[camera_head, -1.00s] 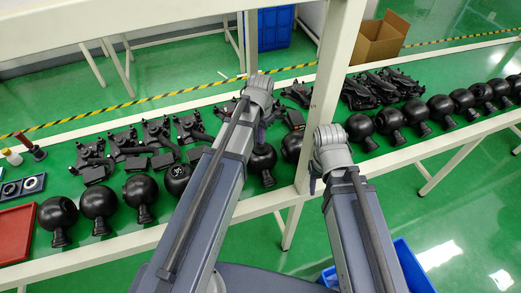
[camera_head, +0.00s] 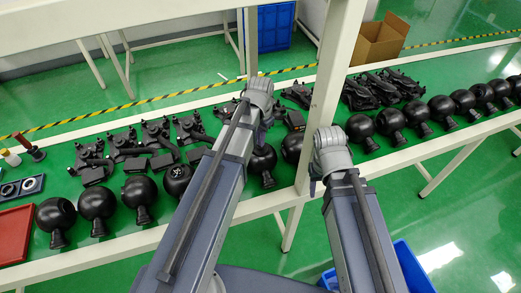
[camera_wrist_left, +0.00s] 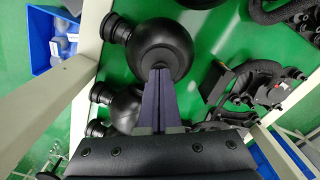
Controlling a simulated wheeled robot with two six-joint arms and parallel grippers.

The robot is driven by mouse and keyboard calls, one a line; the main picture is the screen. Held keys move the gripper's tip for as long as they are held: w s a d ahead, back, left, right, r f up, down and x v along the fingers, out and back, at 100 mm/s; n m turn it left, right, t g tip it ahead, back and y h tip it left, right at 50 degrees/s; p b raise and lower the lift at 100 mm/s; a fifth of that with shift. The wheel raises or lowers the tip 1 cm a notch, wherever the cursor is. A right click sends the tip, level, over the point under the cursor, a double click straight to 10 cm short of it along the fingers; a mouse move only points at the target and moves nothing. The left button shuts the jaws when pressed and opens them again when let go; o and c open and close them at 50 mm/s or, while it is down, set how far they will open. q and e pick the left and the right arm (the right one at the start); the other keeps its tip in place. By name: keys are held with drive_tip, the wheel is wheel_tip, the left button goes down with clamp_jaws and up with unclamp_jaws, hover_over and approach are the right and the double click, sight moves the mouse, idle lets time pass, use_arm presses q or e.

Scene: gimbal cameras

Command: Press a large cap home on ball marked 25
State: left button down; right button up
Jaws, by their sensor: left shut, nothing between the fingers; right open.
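A black ball with a white mark on top (camera_head: 177,178) sits among the black balls on the bench, left of my left arm; its digits are too small to read. My left gripper (camera_head: 261,136) is mostly hidden behind its own arm in the head view. In the left wrist view its fingers (camera_wrist_left: 161,72) are shut and empty, their tips overlapping a black ball (camera_wrist_left: 165,40); contact cannot be told. My right gripper (camera_head: 314,184) is open and mostly hidden behind its wrist. Ring-shaped parts, possibly caps, lie in a dark blue tray (camera_head: 22,197) at the far left.
Several balls (camera_head: 97,203) line the bench's near edge, with black bracket parts (camera_head: 157,135) behind. A red tray (camera_head: 14,236) is at the left. A white post (camera_head: 327,90) rises between my arms. A blue bin (camera_head: 401,258) stands below right.

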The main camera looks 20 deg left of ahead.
use_arm(q)
wheel_tip(320, 180, up, 7)
drive_tip(key=p, duration=0.6)
drive_tip(key=shift+p, duration=0.4)
drive_tip(key=s+d+f+n+y+b, duration=0.1)
drive_tip(key=s+d+f+b, duration=0.1)
drive_tip(key=s+d, duration=0.8)
drive_tip(key=s, duration=0.4)
drive_tip(key=shift+s+d, duration=0.15)
drive_tip(key=shift+d, duration=0.1)
drive_tip(key=shift+a+r, duration=0.1)
